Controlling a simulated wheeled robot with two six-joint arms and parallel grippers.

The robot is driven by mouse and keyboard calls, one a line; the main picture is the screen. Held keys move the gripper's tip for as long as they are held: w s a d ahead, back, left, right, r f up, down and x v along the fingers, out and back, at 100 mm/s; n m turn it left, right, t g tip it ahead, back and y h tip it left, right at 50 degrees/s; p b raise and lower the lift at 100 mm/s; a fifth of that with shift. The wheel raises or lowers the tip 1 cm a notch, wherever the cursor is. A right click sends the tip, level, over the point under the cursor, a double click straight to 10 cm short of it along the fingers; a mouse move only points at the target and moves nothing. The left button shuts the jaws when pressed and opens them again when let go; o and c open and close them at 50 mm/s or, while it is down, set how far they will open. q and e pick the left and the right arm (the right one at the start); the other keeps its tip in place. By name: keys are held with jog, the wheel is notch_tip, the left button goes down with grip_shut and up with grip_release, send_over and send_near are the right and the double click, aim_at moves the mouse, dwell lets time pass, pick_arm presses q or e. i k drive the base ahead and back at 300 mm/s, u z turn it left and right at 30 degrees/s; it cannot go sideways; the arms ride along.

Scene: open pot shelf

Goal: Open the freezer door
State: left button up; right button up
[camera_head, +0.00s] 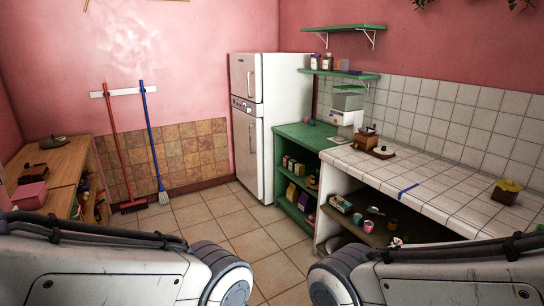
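The white fridge-freezer (290,100) stands against the back wall, right of centre, well beyond my arms. Its upper freezer door (244,78) is the smaller one, with a vertical handle near its right edge, and looks closed. The taller lower door (248,150) also looks closed. My two arms reach in from the bottom left and bottom right corners. Only their white links and grey joints show; neither gripper is in the picture.
Tiled floor (212,212) lies open between my arms and the fridge. A green cabinet (300,136) and white-tiled counter (430,185) line the right. A wooden table (60,165) stands left. A red broom (116,150) and blue mop (152,140) hang on the back wall.

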aim_at(246, 69)
jog(key=u, duration=0.15)
jog(key=i, duration=2.25)
jog(key=u, duration=0.5)
jog(key=i, duration=2.6)
jog(key=u, duration=0.25)
